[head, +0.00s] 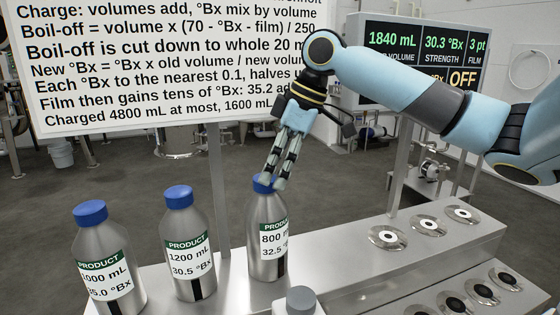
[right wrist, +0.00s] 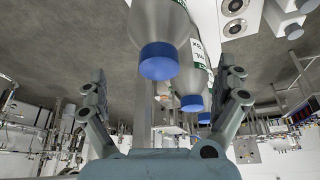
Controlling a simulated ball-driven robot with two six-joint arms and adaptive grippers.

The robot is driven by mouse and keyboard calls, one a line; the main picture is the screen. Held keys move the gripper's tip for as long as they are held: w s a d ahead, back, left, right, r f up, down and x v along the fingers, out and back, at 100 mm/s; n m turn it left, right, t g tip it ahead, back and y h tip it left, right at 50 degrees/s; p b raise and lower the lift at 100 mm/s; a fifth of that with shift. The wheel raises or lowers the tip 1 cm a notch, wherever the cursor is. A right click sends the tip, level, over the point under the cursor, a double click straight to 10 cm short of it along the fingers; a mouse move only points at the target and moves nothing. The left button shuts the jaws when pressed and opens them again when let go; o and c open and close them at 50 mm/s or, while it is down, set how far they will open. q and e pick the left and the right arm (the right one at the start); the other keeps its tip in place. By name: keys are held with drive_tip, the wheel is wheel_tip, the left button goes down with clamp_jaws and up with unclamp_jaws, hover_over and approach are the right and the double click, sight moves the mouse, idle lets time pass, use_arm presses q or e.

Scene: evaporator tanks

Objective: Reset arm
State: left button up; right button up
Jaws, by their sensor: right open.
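My right gripper (head: 273,182) points down at the top of the 800 mL, 32.5 °Bx bottle (head: 263,265). Its fingertips overlap the bottle's blue cap (head: 260,186) in the head view. In the right wrist view the gripper (right wrist: 168,88) is open, with a blue cap (right wrist: 158,62) between the spread fingers and gaps on both sides. Nothing is held. The bottle stands upright on the metal bench. My left gripper is not in view.
A 1200 mL, 30.5 °Bx bottle (head: 187,250) and another product bottle (head: 102,260) stand left of it. A sign (head: 170,60) stands behind. A display (head: 420,50) reads 1840 mL, 30.3 °Bx, film 3 pt, OFF. Round fittings (head: 428,225) line the bench at right.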

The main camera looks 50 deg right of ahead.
drive_tip(key=shift+v, duration=1.1)
